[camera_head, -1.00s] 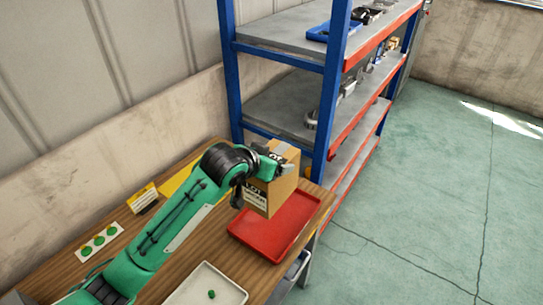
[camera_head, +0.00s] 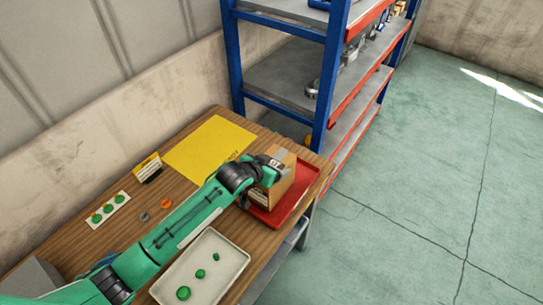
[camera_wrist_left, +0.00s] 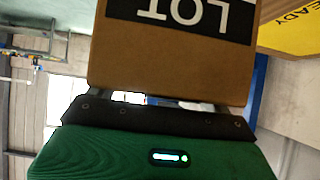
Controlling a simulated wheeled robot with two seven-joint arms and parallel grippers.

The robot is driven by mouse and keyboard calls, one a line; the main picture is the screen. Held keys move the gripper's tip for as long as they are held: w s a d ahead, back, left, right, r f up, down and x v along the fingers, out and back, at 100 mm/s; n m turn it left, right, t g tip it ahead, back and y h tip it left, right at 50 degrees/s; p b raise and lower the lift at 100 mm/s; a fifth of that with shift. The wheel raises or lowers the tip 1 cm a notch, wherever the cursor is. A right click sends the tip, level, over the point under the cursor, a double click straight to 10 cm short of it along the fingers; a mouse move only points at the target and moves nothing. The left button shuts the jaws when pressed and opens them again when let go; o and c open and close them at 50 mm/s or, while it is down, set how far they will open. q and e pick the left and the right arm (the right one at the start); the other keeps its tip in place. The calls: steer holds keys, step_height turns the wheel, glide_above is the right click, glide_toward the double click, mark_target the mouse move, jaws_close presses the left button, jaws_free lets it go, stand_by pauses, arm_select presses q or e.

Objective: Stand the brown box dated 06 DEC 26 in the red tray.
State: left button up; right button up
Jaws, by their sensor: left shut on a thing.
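The brown box (camera_head: 284,184) is upright at the red tray (camera_head: 306,193), its lower end over the tray's inside. I cannot tell whether its base touches the tray floor. My left gripper (camera_head: 271,169) is shut on the upper part of the box. In the left wrist view the box (camera_wrist_left: 170,62) fills the upper middle, with a black and white label reading LOT upside down. The date is not readable. My right gripper is not in view.
A cream tray (camera_head: 236,246) with several green pieces lies in front. A yellow mat (camera_head: 207,148), a small yellow sign (camera_head: 147,166) and a white card with green discs (camera_head: 107,209) lie on the wooden table. A blue and red shelf (camera_head: 331,87) stands behind the red tray.

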arm_select(q)
steer(key=shift+d, duration=0.1)
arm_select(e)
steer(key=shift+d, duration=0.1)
arm_select(q)
steer(key=shift+f, duration=0.1)
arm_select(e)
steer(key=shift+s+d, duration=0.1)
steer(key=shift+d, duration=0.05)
arm_select(q)
steer(key=o, duration=2)
steer(key=shift+f, duration=0.15)
steer(key=shift+c, duration=0.2)
steer(key=shift+s, duration=0.1)
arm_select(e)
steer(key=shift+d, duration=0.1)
arm_select(q)
steer(key=shift+r, duration=0.2)
steer(key=b+v, duration=0.3)
steer(key=v, duration=0.9)
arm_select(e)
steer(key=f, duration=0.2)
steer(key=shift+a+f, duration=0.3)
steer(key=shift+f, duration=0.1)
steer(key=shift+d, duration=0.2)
